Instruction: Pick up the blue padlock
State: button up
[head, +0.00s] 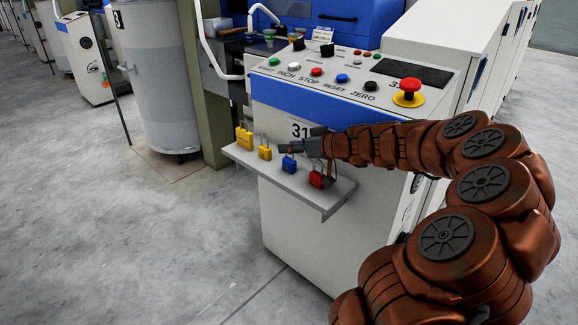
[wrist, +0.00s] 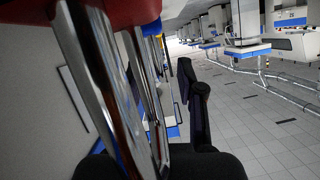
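The blue padlock (head: 289,164) stands on a small pale shelf (head: 245,163) on the front of the machine cabinet, between a yellow and a red padlock. My gripper (head: 291,148) is at the top of the blue padlock, around shackle height; contact is unclear. In the wrist view a strip of the blue padlock (wrist: 126,24) shows behind the large, close shackle of the red padlock (wrist: 130,8). One dark finger (wrist: 184,82) stands apart to the right of the shackles, so the gripper looks open. The other finger is hidden behind the red padlock's shackle.
The red padlock (head: 317,179) stands close right of the blue one, beneath my gripper and wrist. Two yellow padlocks (head: 265,152) (head: 244,138) stand to the left. The control panel with a red stop button (head: 410,88) rises behind. The floor before the shelf is clear.

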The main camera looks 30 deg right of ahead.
grip_shut()
dwell(0.7)
